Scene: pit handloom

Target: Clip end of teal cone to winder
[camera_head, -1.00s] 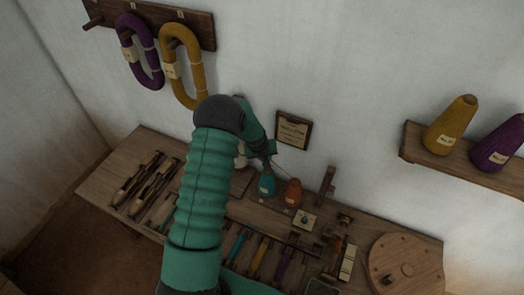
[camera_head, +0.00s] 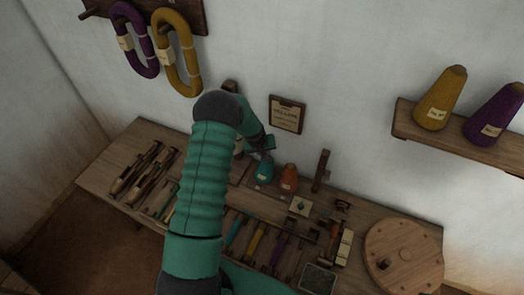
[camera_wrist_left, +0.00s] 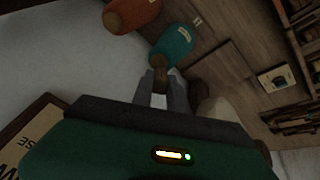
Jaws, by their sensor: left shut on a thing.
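The teal cone (camera_head: 264,172) stands at the back of the wooden bench, just left of an orange cone (camera_head: 289,179). My left gripper (camera_head: 263,154) reaches down over the teal cone's top. In the left wrist view, its fingers (camera_wrist_left: 161,84) are closed at the brown tip of the teal cone (camera_wrist_left: 172,46). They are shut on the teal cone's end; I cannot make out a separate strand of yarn. My right gripper is not in view.
A round wooden wheel (camera_head: 403,256) with a peg lies at the bench's right end. An upright post (camera_head: 321,171) stands right of the orange cone. Shuttles (camera_head: 138,170) and several tools cover the front. A plaque (camera_head: 287,114) and a cone shelf (camera_head: 458,137) are on the wall.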

